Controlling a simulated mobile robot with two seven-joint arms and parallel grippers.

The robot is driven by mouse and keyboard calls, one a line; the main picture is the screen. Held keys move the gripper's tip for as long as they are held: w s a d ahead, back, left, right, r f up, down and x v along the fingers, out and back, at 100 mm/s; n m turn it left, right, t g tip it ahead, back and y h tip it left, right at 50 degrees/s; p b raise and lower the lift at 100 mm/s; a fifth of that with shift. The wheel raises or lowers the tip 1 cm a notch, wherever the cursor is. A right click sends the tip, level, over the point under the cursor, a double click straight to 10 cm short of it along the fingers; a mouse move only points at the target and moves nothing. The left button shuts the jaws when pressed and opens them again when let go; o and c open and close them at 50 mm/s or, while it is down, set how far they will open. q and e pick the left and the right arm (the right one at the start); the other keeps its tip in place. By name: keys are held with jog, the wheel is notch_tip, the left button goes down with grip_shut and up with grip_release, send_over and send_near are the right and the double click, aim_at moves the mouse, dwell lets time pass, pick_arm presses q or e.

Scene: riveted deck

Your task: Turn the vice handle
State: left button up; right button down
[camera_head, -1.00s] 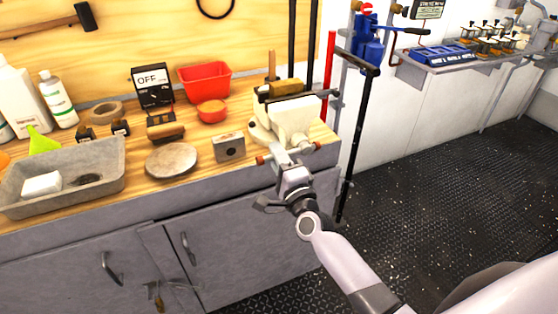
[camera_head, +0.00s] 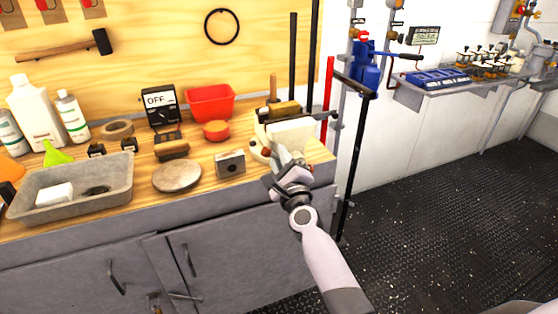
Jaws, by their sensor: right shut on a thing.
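The vice (camera_head: 292,132) has a pale cream body. It stands at the front right corner of the wooden workbench. Its handle is at its front, low down, and is mostly hidden behind my right gripper (camera_head: 285,160). My right gripper is shut on the handle, right in front of the vice's near face. The fingertips and the exact tilt of the handle are hard to make out. My right arm comes up from the bottom right to the vice. My left gripper is not in view.
A metal block (camera_head: 230,163) and a round stone disc (camera_head: 177,177) lie left of the vice. A grey tray (camera_head: 120,180), bottles and a red bin (camera_head: 210,103) stand further left. A black pole (camera_head: 353,150) stands right of the bench. The floor at right is clear.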

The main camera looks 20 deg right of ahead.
jog(key=shift+s+d+f, duration=0.1)
jog(key=shift+d+f, duration=0.05)
jog(key=c, duration=1.2)
grip_release()
jog(key=shift+s+r, duration=0.15)
jog(key=shift+r, duration=0.05)
